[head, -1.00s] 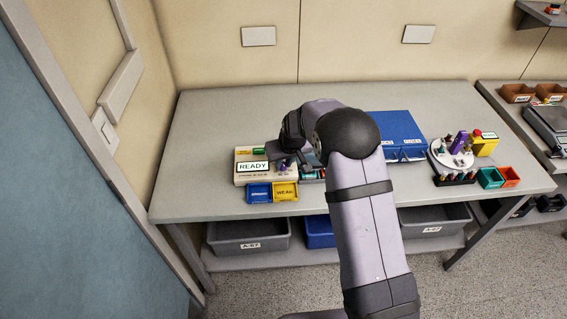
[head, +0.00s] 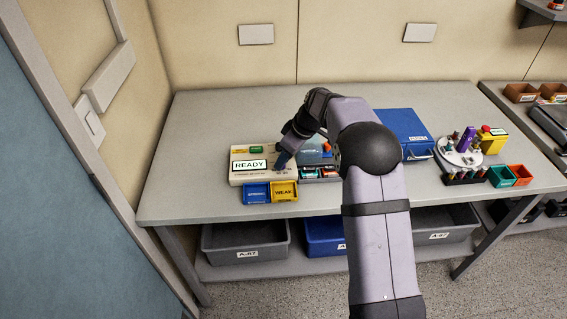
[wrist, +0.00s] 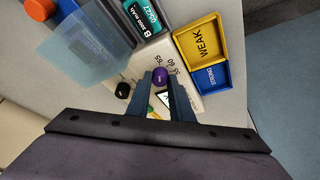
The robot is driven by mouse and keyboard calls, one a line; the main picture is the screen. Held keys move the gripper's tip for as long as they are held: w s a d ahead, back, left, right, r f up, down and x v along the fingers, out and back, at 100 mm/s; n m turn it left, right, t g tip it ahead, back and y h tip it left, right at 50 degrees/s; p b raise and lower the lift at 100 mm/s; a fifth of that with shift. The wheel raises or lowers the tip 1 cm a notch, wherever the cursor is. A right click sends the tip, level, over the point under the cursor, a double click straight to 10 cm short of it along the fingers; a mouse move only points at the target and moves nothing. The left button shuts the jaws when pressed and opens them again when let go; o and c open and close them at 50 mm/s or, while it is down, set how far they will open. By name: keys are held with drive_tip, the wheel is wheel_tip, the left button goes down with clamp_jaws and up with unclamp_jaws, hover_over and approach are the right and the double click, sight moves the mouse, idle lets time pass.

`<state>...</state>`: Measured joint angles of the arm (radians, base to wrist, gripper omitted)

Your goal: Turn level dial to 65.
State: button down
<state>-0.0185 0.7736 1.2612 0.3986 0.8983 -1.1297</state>
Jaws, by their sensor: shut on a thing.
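A cream pump (head: 238,180) with a READY display (head: 249,165) stands on the bench. In the wrist view a small purple dial (wrist: 161,76) rises from its cream panel, with printed numbers around 55, 60 and 65 beside it. My gripper (wrist: 161,84) is shut on this purple dial, one finger on each side. In the head view my gripper (head: 282,161) reaches down onto the right part of the pump. The dial is hidden there. I cannot tell which number the dial points to. A black knob (wrist: 123,90) sits to its left in the wrist view.
A yellow WEAK tray (head: 284,191) and a blue tray (head: 257,193) lie in front of the pump. A battery holder (head: 320,174) and a translucent blue box (head: 311,152) are to its right. A blue case (head: 402,128) stands farther right. The bench's left side is clear.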

drive_tip(key=shift+n, duration=0.4)
drive_tip(key=c, duration=1.6)
unclamp_jaws()
drive_tip(key=shift+o, duration=0.2)
drive_tip(key=b+v, duration=0.2)
drive_tip(key=v, duration=0.5)
drive_tip(key=shift+d+r, duration=0.15)
drive_tip(key=shift+d, duration=0.05)
drive_tip(key=shift+w, duration=0.1)
